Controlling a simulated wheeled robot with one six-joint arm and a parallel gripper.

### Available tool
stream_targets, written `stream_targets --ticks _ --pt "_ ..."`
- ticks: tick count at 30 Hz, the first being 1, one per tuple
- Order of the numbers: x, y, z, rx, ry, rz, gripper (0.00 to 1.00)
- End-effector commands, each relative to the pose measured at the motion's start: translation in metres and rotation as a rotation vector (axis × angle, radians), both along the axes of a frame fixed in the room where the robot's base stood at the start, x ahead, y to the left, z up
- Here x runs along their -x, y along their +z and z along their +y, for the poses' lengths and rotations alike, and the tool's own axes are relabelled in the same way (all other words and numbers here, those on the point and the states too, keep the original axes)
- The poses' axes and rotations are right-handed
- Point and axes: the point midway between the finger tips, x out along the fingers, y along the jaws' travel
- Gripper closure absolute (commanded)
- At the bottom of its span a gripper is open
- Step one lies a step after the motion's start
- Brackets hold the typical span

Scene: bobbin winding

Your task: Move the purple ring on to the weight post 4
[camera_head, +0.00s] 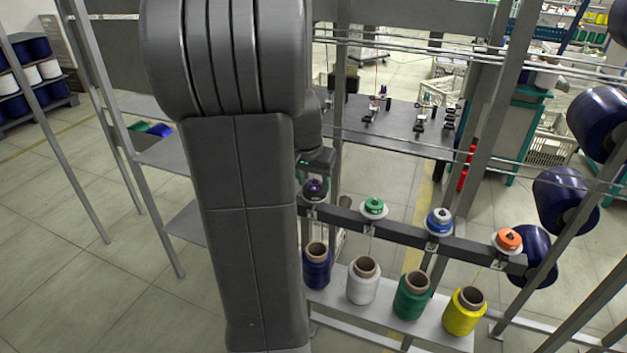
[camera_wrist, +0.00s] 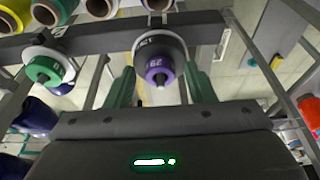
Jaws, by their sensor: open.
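The purple ring (camera_head: 316,188) sits on the leftmost post of the dark rail in the head view. In the wrist view the purple ring (camera_wrist: 159,70) is near the middle, in front of a white-rimmed dark disc. My gripper (camera_wrist: 160,78) is open, with one green finger on each side of the ring and a visible gap to it. In the head view my gripper (camera_head: 315,172) is just above the ring, partly hidden by my arm. No post numbers are readable.
The dark rail (camera_head: 400,233) runs below the rings. Dark blue, white, green and yellow yarn cones (camera_head: 465,312) stand on a shelf below it. Grey uprights and thin bars surround the rail. A table with small devices (camera_head: 400,125) is behind.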

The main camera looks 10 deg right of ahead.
Motion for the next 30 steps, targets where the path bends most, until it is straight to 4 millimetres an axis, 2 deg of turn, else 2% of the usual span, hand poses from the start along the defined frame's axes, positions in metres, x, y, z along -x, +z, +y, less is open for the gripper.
stream_targets --ticks 1,6,9,16,30 --pt "0.000 0.000 0.000 0.000 0.000 0.000 0.51" --pt "0.000 0.000 0.000 0.000 0.000 0.000 0.84" --pt "0.000 0.000 0.000 0.000 0.000 0.000 1.00" --pt "0.000 0.004 0.000 0.001 0.000 -0.001 1.00" --pt "0.000 0.033 0.000 0.000 0.000 -0.001 1.00"
